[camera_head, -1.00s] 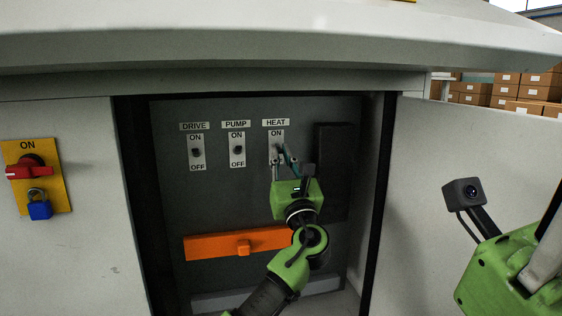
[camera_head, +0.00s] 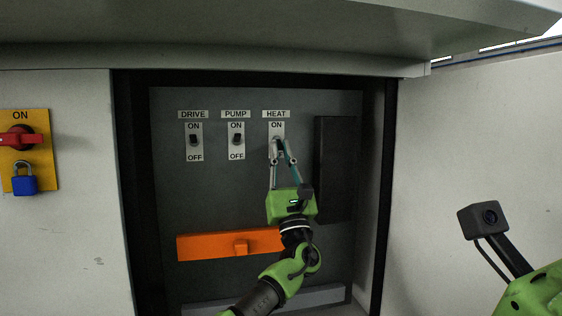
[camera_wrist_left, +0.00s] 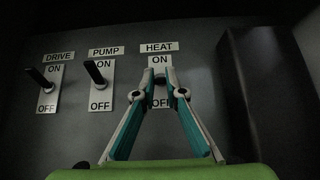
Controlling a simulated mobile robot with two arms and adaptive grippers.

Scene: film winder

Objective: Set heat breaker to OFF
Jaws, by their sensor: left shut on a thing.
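The heat breaker (camera_head: 276,127) is the rightmost of three switches on the dark panel, under a HEAT label with ON at the top and OFF at the bottom. Its plate also shows in the left wrist view (camera_wrist_left: 160,61). My left gripper (camera_head: 277,143) is at this switch, with its fingers converging on the lever. In the left wrist view the fingertips (camera_wrist_left: 160,76) stand either side of the lever spot, just above the OFF text. The lever itself is mostly hidden between the fingertips, so I cannot tell its exact position.
The drive switch (camera_head: 194,140) and pump switch (camera_head: 237,139) are to the left. A black box (camera_head: 335,168) stands out close on the right. An orange bar (camera_head: 215,246) lies below. The cabinet door (camera_head: 455,150) is open on the right. My right arm (camera_head: 535,293) shows at lower right.

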